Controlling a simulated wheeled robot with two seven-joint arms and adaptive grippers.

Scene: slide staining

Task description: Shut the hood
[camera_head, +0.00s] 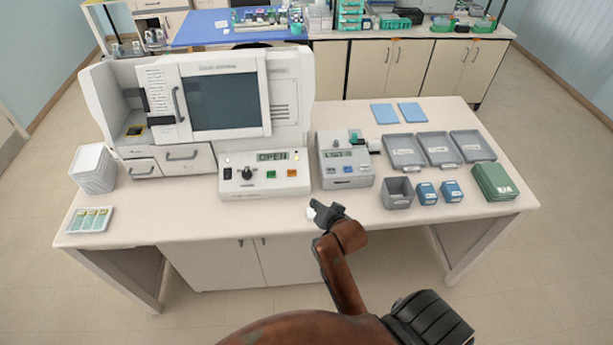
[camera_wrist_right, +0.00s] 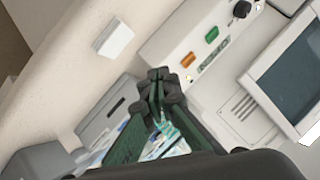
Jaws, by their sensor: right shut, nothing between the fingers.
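The large white machine (camera_head: 290,95) stands at the left of the bench. Its hood panel (camera_head: 170,75), with a dark window (camera_head: 222,102) and a grey handle (camera_head: 178,104), is at the front. Left of the panel, an opening (camera_head: 134,130) shows the inside. The control box (camera_head: 264,178) in front reads OPEN; it has a black knob, a green button and an orange button. My right gripper (camera_head: 327,212) is shut and empty by the bench's front edge. In the right wrist view its closed fingertips (camera_wrist_right: 158,76) show near the control box (camera_wrist_right: 190,45). My left gripper is out of view.
A grey device (camera_head: 346,166) stands right of the control box. Grey trays (camera_head: 438,150), blue boxes (camera_head: 452,191) and a green box (camera_head: 493,182) fill the right side. A small white block (camera_wrist_right: 115,40) lies near the bench edge. A slide tray (camera_head: 90,220) lies front left.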

